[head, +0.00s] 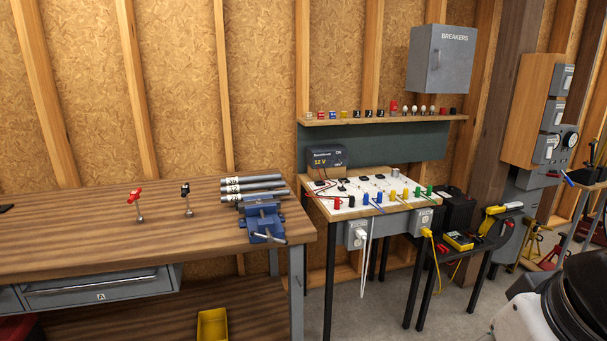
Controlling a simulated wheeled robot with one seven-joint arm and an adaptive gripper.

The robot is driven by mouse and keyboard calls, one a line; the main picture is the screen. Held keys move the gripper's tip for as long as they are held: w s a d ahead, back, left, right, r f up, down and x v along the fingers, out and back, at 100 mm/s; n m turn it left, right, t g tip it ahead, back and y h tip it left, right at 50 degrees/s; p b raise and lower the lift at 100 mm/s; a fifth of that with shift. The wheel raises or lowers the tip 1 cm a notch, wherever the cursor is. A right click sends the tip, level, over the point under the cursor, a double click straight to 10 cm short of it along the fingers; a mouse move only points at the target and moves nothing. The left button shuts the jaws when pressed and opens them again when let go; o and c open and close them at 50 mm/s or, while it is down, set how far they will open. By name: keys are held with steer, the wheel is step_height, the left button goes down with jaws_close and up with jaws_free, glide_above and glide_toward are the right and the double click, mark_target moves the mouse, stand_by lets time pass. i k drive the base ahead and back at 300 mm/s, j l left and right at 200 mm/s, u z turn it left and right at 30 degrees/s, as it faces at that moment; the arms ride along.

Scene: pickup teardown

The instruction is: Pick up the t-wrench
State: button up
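No t-wrench can be made out for certain. Two small upright tools stand on the wooden workbench (90,250): one with a red top (136,198) and a metal stem, and one with a dark top (187,194) to its right. They are too small to tell whether either is a t-wrench. A white and black part of my own body fills the lower right corner, far to the right of them. My gripper's fingers are not in view.
A blue vise (264,222) and stacked metal pipes (252,187) sit at the bench's right end. A drawer (95,290) and yellow bin (212,325) are below. An electronics table (340,212) stands to the right. The bench's left middle is mostly clear.

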mark_target(135, 196)
steer(key=k+u, duration=0.1)
steer(key=u, duration=0.45)
steer(key=i+j, duration=1.05)
steer(key=i, duration=0.15)
steer(key=i+j, duration=1)
steer(key=i, duration=0.15)
